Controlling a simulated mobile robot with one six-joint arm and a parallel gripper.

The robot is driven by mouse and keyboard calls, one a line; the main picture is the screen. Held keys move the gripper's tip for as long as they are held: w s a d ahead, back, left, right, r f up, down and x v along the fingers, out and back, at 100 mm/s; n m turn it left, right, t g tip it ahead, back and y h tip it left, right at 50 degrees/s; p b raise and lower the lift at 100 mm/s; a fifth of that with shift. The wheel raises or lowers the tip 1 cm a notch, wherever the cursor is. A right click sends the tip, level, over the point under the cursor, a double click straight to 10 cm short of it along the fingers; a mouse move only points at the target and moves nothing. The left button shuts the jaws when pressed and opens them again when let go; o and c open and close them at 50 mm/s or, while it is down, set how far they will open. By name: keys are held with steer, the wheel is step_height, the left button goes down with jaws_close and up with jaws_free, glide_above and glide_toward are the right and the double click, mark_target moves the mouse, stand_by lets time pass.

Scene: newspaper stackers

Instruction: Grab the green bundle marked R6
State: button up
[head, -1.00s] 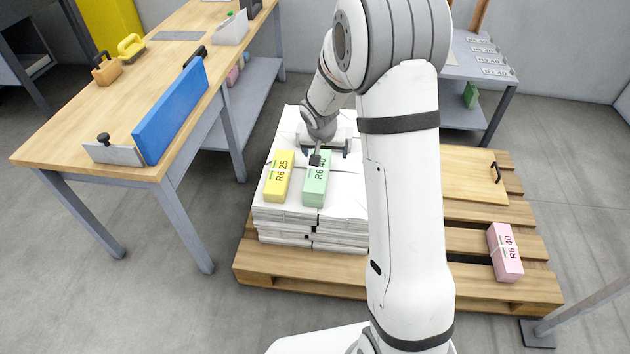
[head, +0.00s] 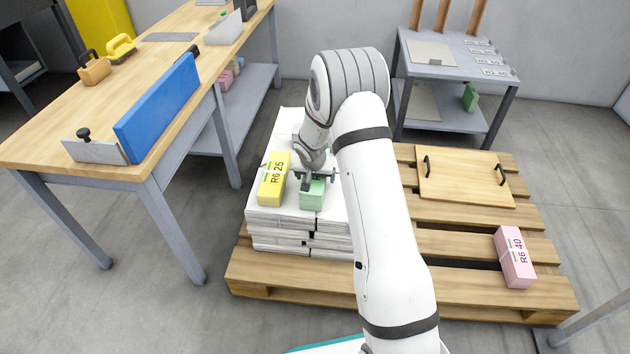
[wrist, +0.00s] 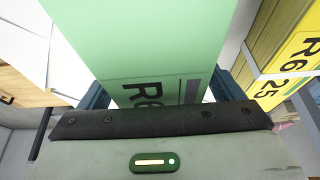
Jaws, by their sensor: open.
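The green bundle (head: 311,197) stands on the white paper stack (head: 280,232) beside the yellow R6 25 bundle (head: 273,180). My gripper (head: 308,178) is over the green bundle, hiding much of its top and label. In the wrist view the green bundle (wrist: 140,45) fills the upper middle, with "R6" partly readable. My open gripper (wrist: 160,92) has one dark blue finger on each side of it there. I cannot tell whether the fingers touch it. The yellow bundle (wrist: 290,55) is close on the right in the wrist view.
The stack rests on a wooden pallet (head: 450,285) with a handled board (head: 465,180) and a pink R6 40 bundle (head: 515,257). A workbench (head: 60,130) with a blue panel (head: 158,108) stands left. A grey table (head: 462,65) stands behind.

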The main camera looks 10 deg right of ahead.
steer(key=shift+c, duration=0.2)
steer(key=c, duration=1.8)
steer(key=shift+w, duration=0.1)
